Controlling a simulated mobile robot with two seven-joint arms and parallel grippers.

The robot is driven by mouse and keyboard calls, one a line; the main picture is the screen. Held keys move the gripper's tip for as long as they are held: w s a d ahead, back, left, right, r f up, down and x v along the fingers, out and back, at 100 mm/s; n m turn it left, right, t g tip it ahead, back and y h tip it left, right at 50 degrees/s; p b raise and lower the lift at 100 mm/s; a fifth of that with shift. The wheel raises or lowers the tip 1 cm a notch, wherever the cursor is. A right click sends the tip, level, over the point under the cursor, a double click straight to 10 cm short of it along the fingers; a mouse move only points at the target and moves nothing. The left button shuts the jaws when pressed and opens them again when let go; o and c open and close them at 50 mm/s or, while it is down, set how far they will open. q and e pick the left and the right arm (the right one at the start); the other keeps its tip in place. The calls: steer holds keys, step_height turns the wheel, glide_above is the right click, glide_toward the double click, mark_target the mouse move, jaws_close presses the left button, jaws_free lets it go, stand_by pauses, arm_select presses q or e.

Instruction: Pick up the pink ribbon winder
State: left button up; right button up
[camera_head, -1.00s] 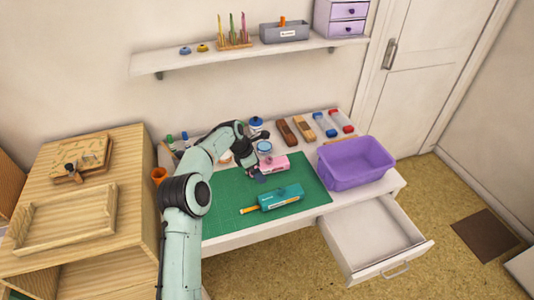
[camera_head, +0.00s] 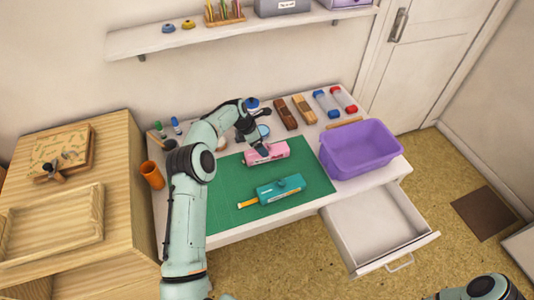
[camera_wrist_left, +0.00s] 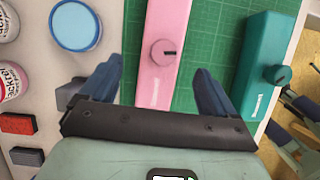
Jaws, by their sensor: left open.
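The pink ribbon winder (camera_head: 279,151) lies near the back edge of the green cutting mat in the head view. My left gripper (camera_head: 261,148) is right above it and covers part of its body. In the left wrist view the pink winder (camera_wrist_left: 156,88), with its round slotted knob, runs between the two open fingers of my left gripper (camera_wrist_left: 157,75). There is a gap on each side, and nothing is gripped. A similar teal winder (camera_head: 280,190) lies nearer the mat's front and also shows at the right in the wrist view (camera_wrist_left: 266,75).
The green mat (camera_head: 230,190) has bare space around the winders. A purple bin (camera_head: 355,170) stands to the right, above an open drawer (camera_head: 375,230). Jars, including a blue-lidded one (camera_wrist_left: 75,26), and ink pads (camera_wrist_left: 18,124) sit close to my left gripper. Stampers stand behind.

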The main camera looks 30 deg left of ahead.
arm_select(q)
steer(key=x, duration=0.6)
steer(key=shift+w+d+f+p, duration=0.1)
steer(key=shift+w+d+p, duration=0.2)
steer(key=shift+p, duration=0.1)
steer(key=shift+s, duration=0.1)
steer(key=c, duration=1.1)
